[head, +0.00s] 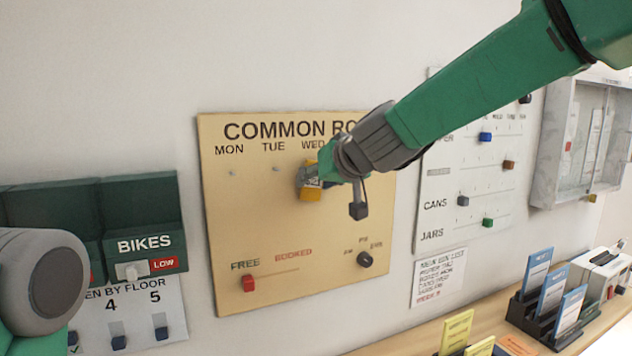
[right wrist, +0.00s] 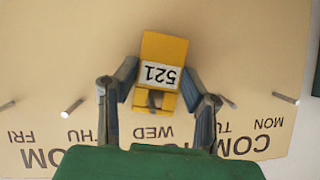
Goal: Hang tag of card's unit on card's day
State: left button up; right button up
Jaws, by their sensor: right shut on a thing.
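A yellow tag (head: 311,194) marked 521 is in front of the tan COMMON ROOM board (head: 235,215), under the WED heading. My right gripper (head: 318,180) is shut on it. In the right wrist view, which is upside down, the tag (right wrist: 163,48) is between the two fingers of the right gripper (right wrist: 160,80), in line with WED. Bare pegs show at MON, TUE (head: 275,169), THU (right wrist: 72,107) and FRI. The WED peg is hidden, so I cannot tell whether the tag is on it. My left gripper is out of view.
Below on the board are a red FREE/BOOKED slider (head: 249,284) and a black knob (head: 365,260). A BIKES panel (head: 145,242) is at left. A white slider board (head: 465,180) and open grey cabinet (head: 585,140) are at right. Blue cards (head: 537,270) stand on the wooden shelf (head: 400,345).

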jog(key=o, duration=1.2)
jog(key=shift+c, duration=0.2)
jog(key=shift+s, duration=0.1)
